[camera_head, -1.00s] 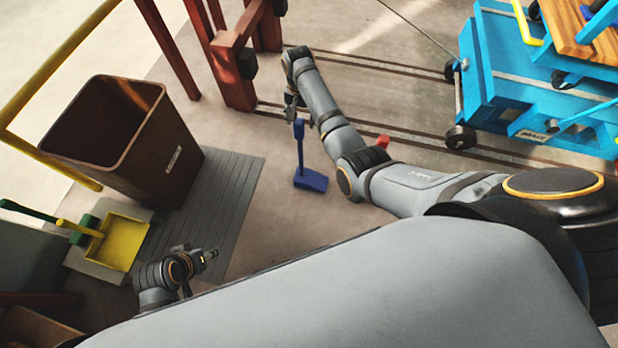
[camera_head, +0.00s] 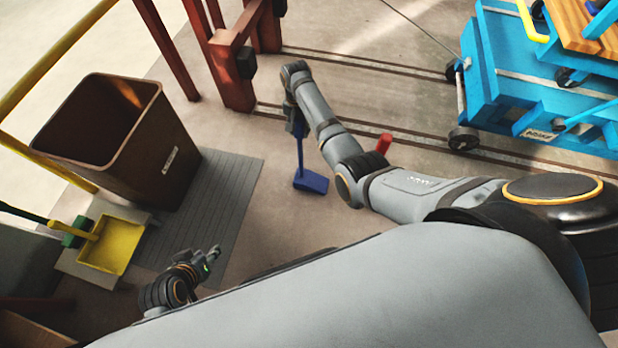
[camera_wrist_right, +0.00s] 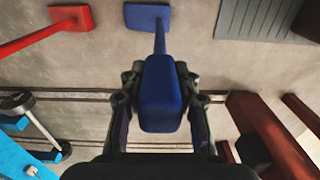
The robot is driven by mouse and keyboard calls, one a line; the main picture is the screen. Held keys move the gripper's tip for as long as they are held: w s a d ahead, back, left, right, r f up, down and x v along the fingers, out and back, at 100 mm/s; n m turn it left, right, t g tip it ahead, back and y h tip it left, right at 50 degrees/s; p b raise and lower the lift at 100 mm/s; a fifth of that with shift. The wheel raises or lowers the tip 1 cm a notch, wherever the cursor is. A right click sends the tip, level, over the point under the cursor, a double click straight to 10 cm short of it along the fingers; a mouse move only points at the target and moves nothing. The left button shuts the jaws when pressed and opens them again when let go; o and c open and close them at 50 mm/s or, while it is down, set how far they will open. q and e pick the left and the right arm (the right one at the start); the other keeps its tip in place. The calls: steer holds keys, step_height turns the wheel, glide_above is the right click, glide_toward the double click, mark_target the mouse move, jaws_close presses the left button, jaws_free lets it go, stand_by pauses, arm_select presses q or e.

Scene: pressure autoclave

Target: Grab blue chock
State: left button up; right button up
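The blue chock (camera_head: 311,181) stands on the floor with its thin handle upright. My right gripper (camera_head: 297,122) is at the top of that handle. In the right wrist view, the blue grip block (camera_wrist_right: 161,92) is between the two fingers of my right gripper (camera_wrist_right: 160,72), and the flat blue base (camera_wrist_right: 146,17) lies beyond it. The fingertips are very close to the block's sides; I cannot tell whether they press on it. My left gripper (camera_head: 212,257) is low at the left, away from the chock; its finger opening is too small to tell.
A red chock (camera_wrist_right: 71,17) with a red handle (camera_wrist_right: 28,42) is beside the blue one. A brown bin (camera_head: 160,155), grey mat (camera_head: 225,205) and yellow dustpan (camera_head: 112,245) are at left. A red frame (camera_head: 232,85) and blue cart (camera_head: 510,95) stand behind.

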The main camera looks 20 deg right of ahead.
jaws_close()
